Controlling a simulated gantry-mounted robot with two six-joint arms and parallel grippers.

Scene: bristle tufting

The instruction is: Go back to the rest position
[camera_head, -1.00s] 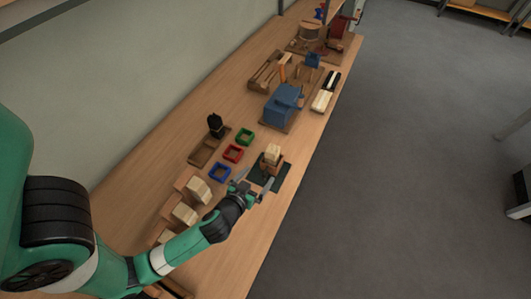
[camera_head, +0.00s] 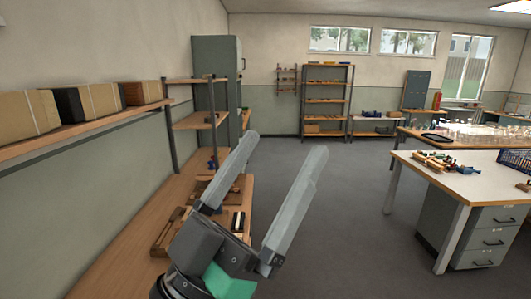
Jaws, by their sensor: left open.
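My left gripper (camera_head: 278,164) is raised close to the camera, its two grey fingers spread apart and pointing up and away. Nothing is between the fingers. Behind and below it, the wooden workbench (camera_head: 118,237) runs along the left wall, and the gripper hides much of its right side. A wooden frame (camera_head: 165,232) and a black and cream block (camera_head: 238,221) show on the bench beside the gripper. My right gripper is not in view.
A wall shelf with boxes (camera_head: 95,98) runs along the left. A grey cabinet (camera_head: 217,75) and a shelf rack (camera_head: 325,98) stand at the back. A white-topped table (camera_head: 470,185) with drawers stands at the right. Grey floor (camera_head: 345,200) between is clear.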

